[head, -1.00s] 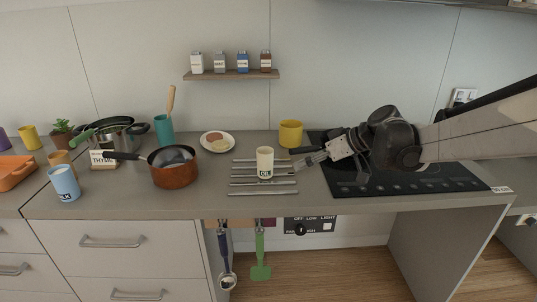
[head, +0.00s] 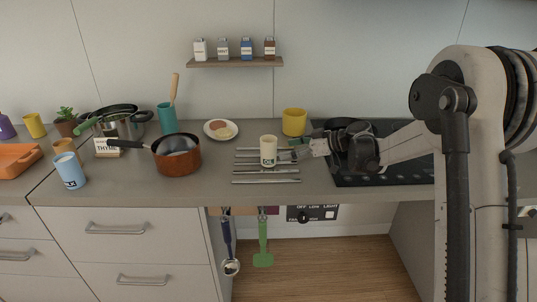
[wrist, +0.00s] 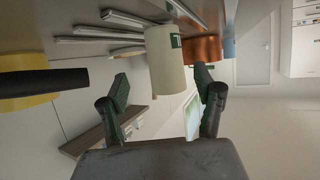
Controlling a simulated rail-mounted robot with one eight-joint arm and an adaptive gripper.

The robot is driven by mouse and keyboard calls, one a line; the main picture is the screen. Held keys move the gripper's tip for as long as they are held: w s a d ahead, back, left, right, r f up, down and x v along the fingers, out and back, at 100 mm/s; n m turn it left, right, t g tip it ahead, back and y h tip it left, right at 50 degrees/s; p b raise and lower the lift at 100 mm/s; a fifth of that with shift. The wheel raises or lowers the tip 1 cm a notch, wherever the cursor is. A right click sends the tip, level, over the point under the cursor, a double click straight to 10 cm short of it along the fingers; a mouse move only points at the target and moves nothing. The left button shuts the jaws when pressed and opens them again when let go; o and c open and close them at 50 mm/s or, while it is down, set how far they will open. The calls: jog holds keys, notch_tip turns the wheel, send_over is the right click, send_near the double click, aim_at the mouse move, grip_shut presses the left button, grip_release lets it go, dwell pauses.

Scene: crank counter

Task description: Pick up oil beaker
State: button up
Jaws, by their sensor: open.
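The oil beaker (head: 268,144) is a cream cup with a green OIL label. It stands upright on the metal bars in the middle of the counter. My gripper (head: 289,154) is low over the counter, just right of the beaker. In the wrist view, which is upside down, the beaker (wrist: 166,60) appears ahead of and between the spread fingers of my gripper (wrist: 161,80). The jaws are open and hold nothing. I cannot tell whether a finger touches the beaker.
A copper pan (head: 177,158) stands to the left of the beaker. A yellow mug (head: 294,122) and a plate of food (head: 221,130) are behind it. The black cooktop (head: 400,178) lies under my arm on the right. The counter in front of the bars is clear.

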aim_at(269, 151)
jog(key=x, duration=0.2)
jog(key=shift+w+a+f, duration=0.1)
jog(key=shift+a+f, duration=0.05)
jog(key=shift+a, duration=0.2)
jog(key=shift+s+x, duration=0.15)
jog(key=shift+x, duration=1.2)
jog(key=shift+s+x, duration=0.2)
jog(key=shift+x, duration=1.1)
jog(key=shift+a, duration=0.1)
jog(key=c, duration=1.4)
jog(key=shift+r, duration=0.3)
jog(key=shift+c, duration=0.2)
